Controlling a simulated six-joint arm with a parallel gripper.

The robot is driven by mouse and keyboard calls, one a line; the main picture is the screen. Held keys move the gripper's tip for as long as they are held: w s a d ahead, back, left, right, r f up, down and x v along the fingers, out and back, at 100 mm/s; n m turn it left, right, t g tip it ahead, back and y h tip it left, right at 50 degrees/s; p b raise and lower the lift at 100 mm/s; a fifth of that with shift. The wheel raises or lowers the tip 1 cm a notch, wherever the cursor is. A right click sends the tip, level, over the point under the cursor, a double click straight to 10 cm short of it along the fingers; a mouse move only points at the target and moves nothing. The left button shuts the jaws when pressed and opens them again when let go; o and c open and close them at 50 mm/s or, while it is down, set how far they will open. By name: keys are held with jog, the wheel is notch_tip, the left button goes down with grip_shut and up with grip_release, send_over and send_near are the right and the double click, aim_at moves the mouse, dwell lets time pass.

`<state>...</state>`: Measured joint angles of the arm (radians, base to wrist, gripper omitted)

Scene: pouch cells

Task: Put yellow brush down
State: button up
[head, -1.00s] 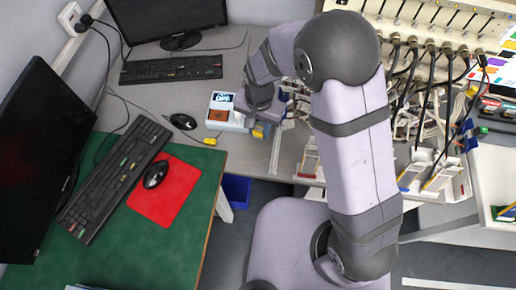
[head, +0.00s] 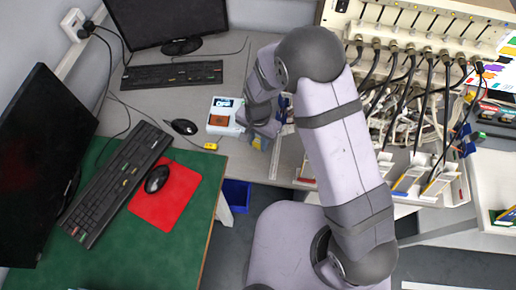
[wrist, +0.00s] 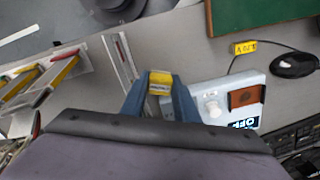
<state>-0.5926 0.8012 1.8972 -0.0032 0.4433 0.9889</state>
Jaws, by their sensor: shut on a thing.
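My gripper (wrist: 160,98) shows in the wrist view with its blue fingers shut on the yellow brush (wrist: 160,80). The brush appears as a small yellow block between the fingertips; its lower part is hidden. The gripper is over the grey desk, between a metal rail and a white box. In the head view my gripper (head: 260,142) is beside the white box's right side, mostly covered by my wrist. Whether the brush touches the desk cannot be told.
The white box (head: 219,122) has a brown square on it. A yellow tag (head: 210,146) and a black mouse (head: 184,127) lie on the grey desk (head: 180,98). A cell rack with many cables (head: 410,110) stands at the right. A green mat (head: 120,245) covers the left front.

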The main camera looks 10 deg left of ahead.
aim_at(258, 155)
jog(key=shift+f+p, duration=0.8)
jog(key=shift+f, duration=2.3)
jog(key=shift+f, duration=0.2)
jog(key=o, duration=0.9)
jog(key=shift+r, duration=0.35)
jog(key=shift+r+b, duration=1.85)
jog(key=shift+r, duration=4.05)
